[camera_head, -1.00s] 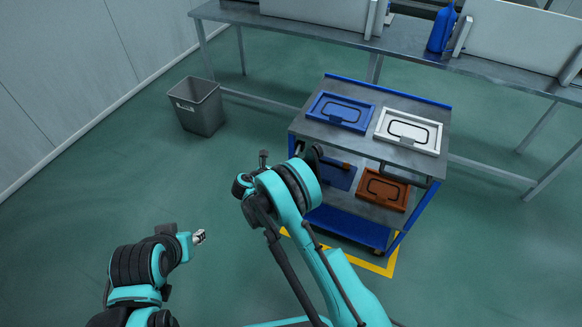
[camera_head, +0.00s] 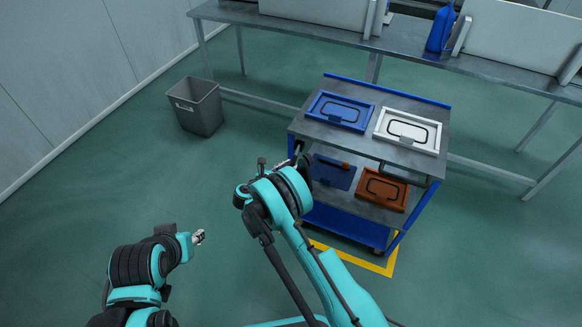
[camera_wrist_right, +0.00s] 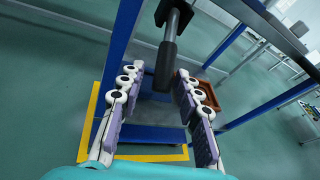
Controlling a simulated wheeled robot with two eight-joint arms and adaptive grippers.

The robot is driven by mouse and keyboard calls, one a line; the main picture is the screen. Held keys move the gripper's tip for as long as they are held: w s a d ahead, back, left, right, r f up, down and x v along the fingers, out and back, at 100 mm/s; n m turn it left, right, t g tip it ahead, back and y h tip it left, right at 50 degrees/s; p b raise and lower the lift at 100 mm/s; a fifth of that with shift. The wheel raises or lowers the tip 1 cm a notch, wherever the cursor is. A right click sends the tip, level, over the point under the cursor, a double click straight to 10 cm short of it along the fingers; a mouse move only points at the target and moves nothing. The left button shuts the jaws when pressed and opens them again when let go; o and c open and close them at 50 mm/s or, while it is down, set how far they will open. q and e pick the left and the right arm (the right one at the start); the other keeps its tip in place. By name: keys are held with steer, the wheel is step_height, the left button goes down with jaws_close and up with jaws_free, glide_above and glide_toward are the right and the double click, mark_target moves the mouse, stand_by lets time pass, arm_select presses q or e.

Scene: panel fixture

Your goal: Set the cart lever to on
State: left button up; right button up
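The cart (camera_head: 335,136) stands right of centre in the head view, with a grey top and blue posts. In the right wrist view, a dark lever (camera_wrist_right: 167,55) hangs down from a bracket beside a blue post. My right gripper (camera_wrist_right: 158,80) is open, with one purple-padded finger on each side of the lever's lower end. I cannot tell whether the fingers touch it. In the head view, my right wrist (camera_head: 275,195) is at the cart's left front corner and hides most of the gripper. My left gripper (camera_head: 199,237) is away from the cart at lower left; its opening is too small to judge.
On the cart top lie a blue panel (camera_head: 340,111) and a white panel (camera_head: 408,131). A blue panel (camera_head: 333,172) and an orange-brown panel (camera_head: 383,189) are on the lower shelf. A grey bin (camera_head: 197,107) stands left. A long table (camera_head: 400,52) runs behind.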

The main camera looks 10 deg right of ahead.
steer(key=v, duration=1.2)
stand_by(0.4)
steer(key=s+d+r+m+g+y, duration=0.2)
steer(key=s+d+r+m+y, duration=0.1)
steer(key=d+r+m, duration=0.4)
steer(key=s+d+r+m+g+y, duration=0.2)
steer(key=s+d+r+m, duration=0.3)
steer(key=r, duration=0.4)
steer(key=s+d+r+m+y, duration=0.1)
steer(key=s+m+y, duration=0.2)
steer(key=s+m, duration=0.5)
steer(key=s+d+r+m+t+y, duration=0.1)
steer(key=s+r+m+y, duration=0.1)
steer(key=s+m, duration=0.7)
steer(key=s+y, duration=0.1)
steer(key=s, duration=0.1)
steer(key=shift+s, duration=0.4)
